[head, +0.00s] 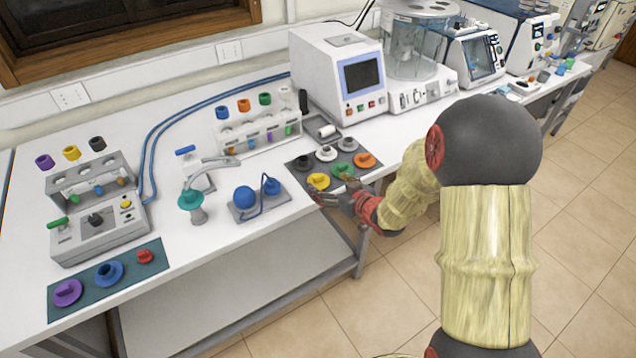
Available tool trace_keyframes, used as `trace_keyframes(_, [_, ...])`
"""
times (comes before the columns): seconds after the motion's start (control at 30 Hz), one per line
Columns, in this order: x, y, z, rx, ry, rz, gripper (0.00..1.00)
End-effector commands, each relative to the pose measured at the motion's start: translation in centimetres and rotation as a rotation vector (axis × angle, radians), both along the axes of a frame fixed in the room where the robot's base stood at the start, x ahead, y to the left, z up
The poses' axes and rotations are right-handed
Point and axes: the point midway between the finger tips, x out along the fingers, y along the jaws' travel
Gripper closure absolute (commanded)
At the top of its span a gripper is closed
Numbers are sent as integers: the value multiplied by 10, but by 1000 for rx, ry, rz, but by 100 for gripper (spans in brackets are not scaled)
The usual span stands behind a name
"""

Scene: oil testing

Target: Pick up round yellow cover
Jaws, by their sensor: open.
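The round yellow cover (318,181) lies at the front left of a dark mat (300,163) on the white bench, near its front edge. My gripper (333,192) is open, just at the right and front side of the yellow cover. One finger reaches close to the cover's front edge; I cannot tell whether it touches. The other finger is near the green cover (343,170), which sits right of the yellow one. Nothing shows between the fingers.
An orange cover (365,159), a white cover (326,153) and a dark cover (303,161) share the mat. A blue bulb device (245,198) stands to the left. A white machine with a screen (345,75) stands behind.

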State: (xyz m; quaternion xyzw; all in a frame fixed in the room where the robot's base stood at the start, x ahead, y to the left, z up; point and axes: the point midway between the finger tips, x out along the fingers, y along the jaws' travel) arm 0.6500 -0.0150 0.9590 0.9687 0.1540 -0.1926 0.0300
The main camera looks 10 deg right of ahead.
Motion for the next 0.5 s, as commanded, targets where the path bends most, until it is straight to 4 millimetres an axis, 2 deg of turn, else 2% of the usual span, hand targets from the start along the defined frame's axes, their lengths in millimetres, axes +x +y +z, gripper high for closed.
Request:
trace_keyframes(0.17, [13,4,-6,0,1,0,21])
trace_keyframes(0.4, [43,13,-19,0,1,0,21])
trace_keyframes(0.5, [48,15,-20,0,1,0,21])
